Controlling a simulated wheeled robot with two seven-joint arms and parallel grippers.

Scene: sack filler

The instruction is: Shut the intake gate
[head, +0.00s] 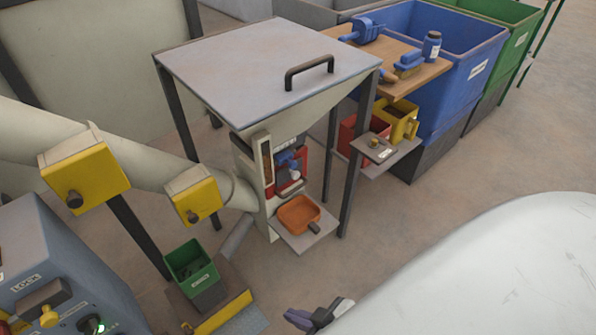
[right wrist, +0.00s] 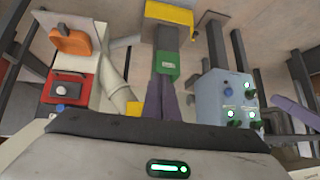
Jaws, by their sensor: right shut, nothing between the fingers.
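No part is clearly marked as the intake gate. Two yellow boxes with dark knobs, a larger one (head: 84,178) and a smaller one (head: 196,200), sit on the slanting pale pipe (head: 140,172). The pipe runs to the filler body, whose red-framed front (head: 290,172) holds a blue part; whether any of these is open or shut I cannot tell. My right gripper (head: 318,314) is shut and empty, low in the head view, apart from the machine. Its purple fingers (right wrist: 162,98) lie close together in the right wrist view. My left gripper is out of view.
An orange scoop (head: 298,214) rests on a ledge under the filler. A green bin (head: 188,262) stands left of it. A blue-grey control box (head: 60,270) stands front left. Floor is clear right of the filler.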

